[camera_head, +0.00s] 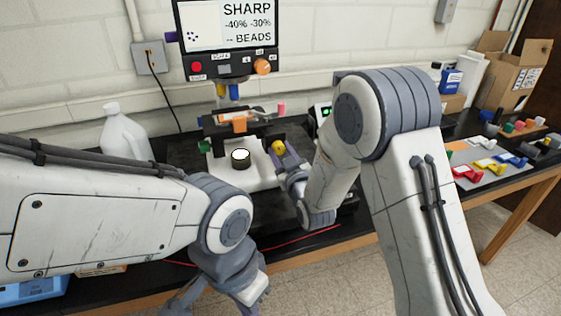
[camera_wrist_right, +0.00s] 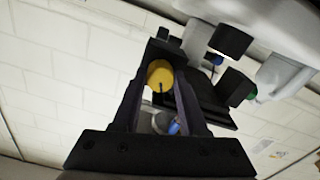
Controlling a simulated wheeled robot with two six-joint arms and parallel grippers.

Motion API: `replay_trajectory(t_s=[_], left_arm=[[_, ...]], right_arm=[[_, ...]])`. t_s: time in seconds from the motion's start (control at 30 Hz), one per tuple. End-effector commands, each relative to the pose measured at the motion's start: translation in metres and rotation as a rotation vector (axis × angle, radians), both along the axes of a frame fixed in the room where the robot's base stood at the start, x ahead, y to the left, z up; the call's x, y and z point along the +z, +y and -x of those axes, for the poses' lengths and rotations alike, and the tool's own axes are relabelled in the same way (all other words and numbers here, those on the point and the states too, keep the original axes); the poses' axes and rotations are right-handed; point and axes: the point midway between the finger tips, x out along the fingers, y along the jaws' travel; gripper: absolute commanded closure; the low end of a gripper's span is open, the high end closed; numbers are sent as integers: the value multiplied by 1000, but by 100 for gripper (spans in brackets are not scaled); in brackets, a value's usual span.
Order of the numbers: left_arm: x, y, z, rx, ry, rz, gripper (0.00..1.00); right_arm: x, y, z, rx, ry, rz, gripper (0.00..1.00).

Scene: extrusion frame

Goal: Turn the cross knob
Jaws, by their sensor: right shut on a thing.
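A yellow knob (camera_head: 278,147) is on the dark fixture at the middle of the bench. My right gripper (camera_head: 284,152) reaches it from the right and front. In the right wrist view the yellow knob (camera_wrist_right: 160,74) sits between my two dark fingers, near their tips, with a dark line on its face. My right gripper is shut on it. I cannot make out a cross shape on the knob. My left gripper (camera_head: 215,300) hangs low at the bottom edge, partly cut off and away from the fixture. Its jaw state is unclear.
A dark cylinder with a white top (camera_head: 240,157) stands on a white plate left of the knob. A screen with a control panel (camera_head: 228,66) is above. A white jug (camera_head: 122,130) stands at the left. Coloured parts (camera_head: 487,167) and a cardboard box (camera_head: 513,82) are at the right.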

Motion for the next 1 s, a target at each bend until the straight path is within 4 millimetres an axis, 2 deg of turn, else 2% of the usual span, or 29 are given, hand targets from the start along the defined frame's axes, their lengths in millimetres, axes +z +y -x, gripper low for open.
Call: replay_trajectory(t_s=[0.03,0.5,0.7,1.0], left_arm=[[-12,0,0,0,0,0,100],[-63,0,0,0,0,0,100],[-79,0,0,0,0,0,100],[-92,0,0,0,0,0,100]], right_arm=[[-5,0,0,0,-16,39,100],[-5,1,1,-1,-151,458,100],[-4,1,1,0,-198,607,100],[-3,2,1,2,-241,748,100]])
